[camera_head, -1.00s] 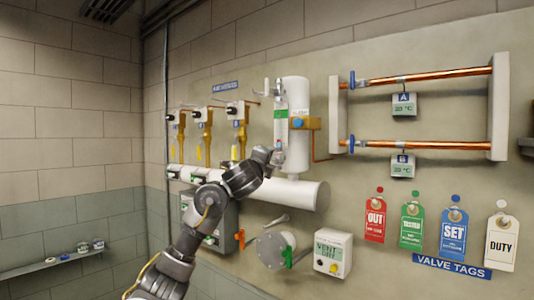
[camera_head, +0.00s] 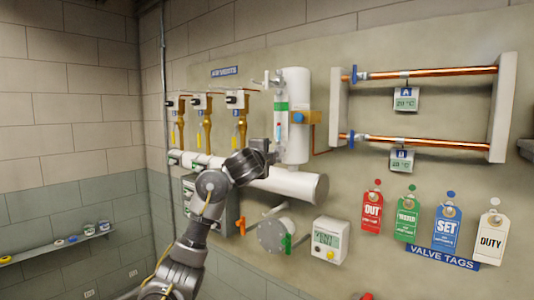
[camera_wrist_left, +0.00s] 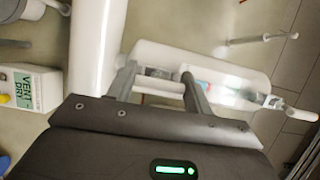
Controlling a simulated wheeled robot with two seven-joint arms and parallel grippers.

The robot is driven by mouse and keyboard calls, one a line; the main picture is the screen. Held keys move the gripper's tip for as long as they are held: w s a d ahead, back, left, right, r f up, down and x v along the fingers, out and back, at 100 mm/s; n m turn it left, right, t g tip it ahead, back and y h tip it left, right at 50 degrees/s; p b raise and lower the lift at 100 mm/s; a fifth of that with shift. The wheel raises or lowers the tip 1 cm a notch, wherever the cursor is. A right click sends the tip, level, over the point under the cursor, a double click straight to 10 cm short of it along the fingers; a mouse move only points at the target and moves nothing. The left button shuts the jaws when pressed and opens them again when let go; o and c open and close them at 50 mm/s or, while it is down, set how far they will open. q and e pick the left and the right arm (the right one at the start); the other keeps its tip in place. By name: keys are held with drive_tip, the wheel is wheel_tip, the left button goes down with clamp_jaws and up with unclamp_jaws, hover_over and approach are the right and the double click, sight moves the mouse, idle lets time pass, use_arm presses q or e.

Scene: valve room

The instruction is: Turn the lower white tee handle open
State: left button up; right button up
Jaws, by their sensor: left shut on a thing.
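The sight gauge (camera_head: 281,112) is a clear upright tube with a green band, mounted in front of a white vertical vessel (camera_head: 297,90). Its upper white tee handle (camera_head: 267,78) stands at the top; it also shows at the right of the left wrist view (camera_wrist_left: 275,102). My left gripper (camera_head: 272,153) is at the gauge's foot, shut on the lower white tee handle, which the gripper hides in the head view. My right gripper is not in view.
A thick white horizontal pipe (camera_head: 298,182) runs just below the gripper. Brass valves (camera_head: 206,125) stand to the left, copper pipes (camera_head: 430,72) to the right. Below are a round flange (camera_head: 272,237) with a green lever and a vent meter box (camera_head: 328,240).

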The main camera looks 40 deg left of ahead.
use_arm(q)
drive_tip(key=o, duration=1)
drive_tip(key=shift+s+d, duration=0.2)
drive_tip(key=shift+s, duration=0.05)
drive_tip(key=shift+p+v, duration=1.55)
drive_tip(key=shift+v, duration=3.5)
